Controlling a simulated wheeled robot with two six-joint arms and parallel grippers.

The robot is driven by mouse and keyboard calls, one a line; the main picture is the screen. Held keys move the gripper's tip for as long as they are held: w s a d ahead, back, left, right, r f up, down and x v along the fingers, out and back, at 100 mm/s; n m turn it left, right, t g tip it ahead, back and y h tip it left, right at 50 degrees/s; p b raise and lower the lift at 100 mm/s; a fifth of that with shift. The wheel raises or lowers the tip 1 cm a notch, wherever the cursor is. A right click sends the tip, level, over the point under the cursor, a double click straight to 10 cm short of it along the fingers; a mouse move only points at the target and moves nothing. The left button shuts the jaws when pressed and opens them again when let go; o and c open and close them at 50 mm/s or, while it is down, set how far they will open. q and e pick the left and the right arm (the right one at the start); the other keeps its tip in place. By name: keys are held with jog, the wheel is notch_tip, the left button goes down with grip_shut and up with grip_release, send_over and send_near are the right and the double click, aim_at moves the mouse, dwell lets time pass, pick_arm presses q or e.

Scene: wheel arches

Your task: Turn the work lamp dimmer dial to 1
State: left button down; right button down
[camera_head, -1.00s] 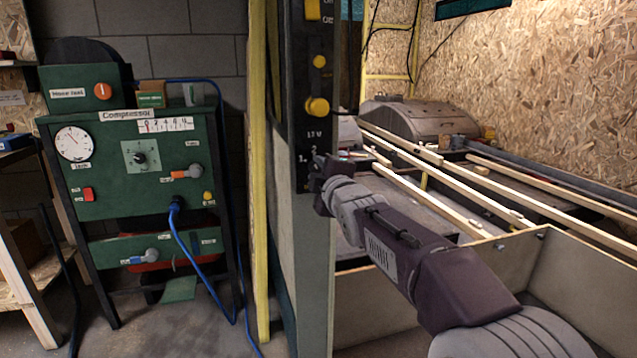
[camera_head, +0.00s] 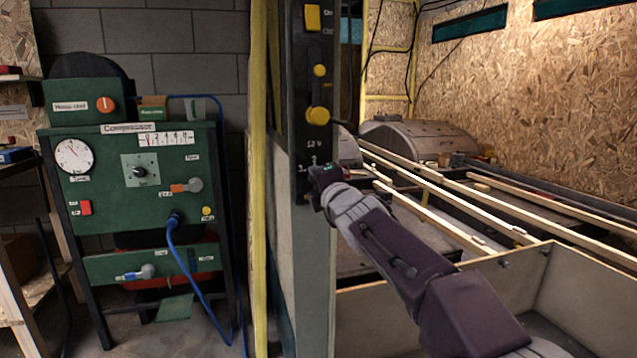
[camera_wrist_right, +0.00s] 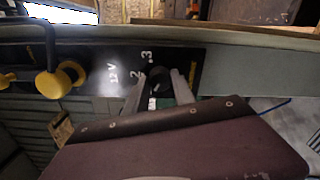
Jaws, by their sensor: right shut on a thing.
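The dimmer dial is a dark round knob (camera_wrist_right: 158,78) low on a black panel. The marks 2 and 3 and "12 V" are legible beside it in the right wrist view. My right gripper (camera_wrist_right: 168,88) is shut on the dial, with one pale finger on each side of it. In the head view my right gripper (camera_head: 318,178) is at the lower end of the black panel (camera_head: 300,100) and hides most of the dial. I cannot clearly read where the dial points. My left gripper is not in view.
Above the dial, the panel carries a yellow knob (camera_head: 318,115), a smaller yellow knob and a yellow switch (camera_head: 312,17). A green compressor cabinet (camera_head: 100,205) with a blue hose stands left. Wooden strips (camera_head: 450,190) and a pale open box (camera_head: 570,285) lie right.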

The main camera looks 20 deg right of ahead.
dwell(0.3)
jog(key=c, duration=1.1)
grip_release()
jog(key=shift+o, duration=0.2)
jog(key=s, duration=0.9)
jog(key=shift+d+r, duration=0.1)
